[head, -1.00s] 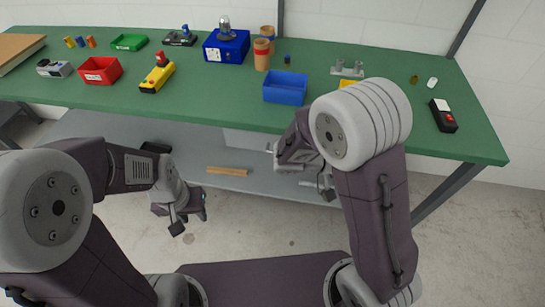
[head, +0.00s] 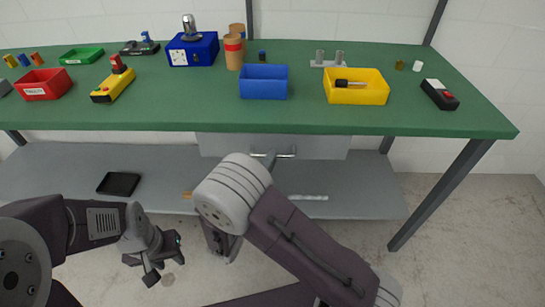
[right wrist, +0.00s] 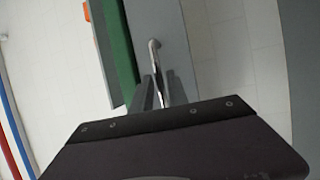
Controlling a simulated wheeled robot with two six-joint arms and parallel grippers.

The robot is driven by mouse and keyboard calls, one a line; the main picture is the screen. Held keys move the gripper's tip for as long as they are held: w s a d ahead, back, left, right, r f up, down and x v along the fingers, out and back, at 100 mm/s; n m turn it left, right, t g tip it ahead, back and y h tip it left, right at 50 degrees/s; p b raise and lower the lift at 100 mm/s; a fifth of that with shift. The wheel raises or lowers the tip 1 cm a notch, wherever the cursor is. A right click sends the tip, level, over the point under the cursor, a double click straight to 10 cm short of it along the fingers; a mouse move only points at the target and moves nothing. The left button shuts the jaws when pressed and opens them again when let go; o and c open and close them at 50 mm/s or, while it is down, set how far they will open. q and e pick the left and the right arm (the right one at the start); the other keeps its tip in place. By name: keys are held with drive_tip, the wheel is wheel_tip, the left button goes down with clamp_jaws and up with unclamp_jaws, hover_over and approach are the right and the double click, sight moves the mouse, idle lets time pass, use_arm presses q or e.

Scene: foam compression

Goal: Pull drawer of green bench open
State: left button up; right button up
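The green bench (head: 190,118) spans the head view. Its grey drawer (head: 322,147) hangs under the top and looks closed; its metal handle (head: 287,156) is on the front. In the right wrist view the handle (right wrist: 154,52) runs down between the fingers of my right gripper (right wrist: 160,85). These fingers look apart, with the bar between them; firm contact is not visible. In the head view my right arm mostly hides this gripper. My left gripper (head: 165,261) is open and empty, low in front of the bench and away from the drawer.
A grey lower shelf (head: 60,170) holds a black tray (head: 118,184). On the bench top stand a blue bin (head: 263,88), a yellow bin (head: 357,95), a red bin (head: 43,90) and a blue box (head: 193,50). A bench leg (head: 440,195) stands at right. The floor in front is open.

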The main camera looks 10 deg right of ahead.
drive_tip(key=shift+x, duration=1)
clamp_jaws()
idle(0.7)
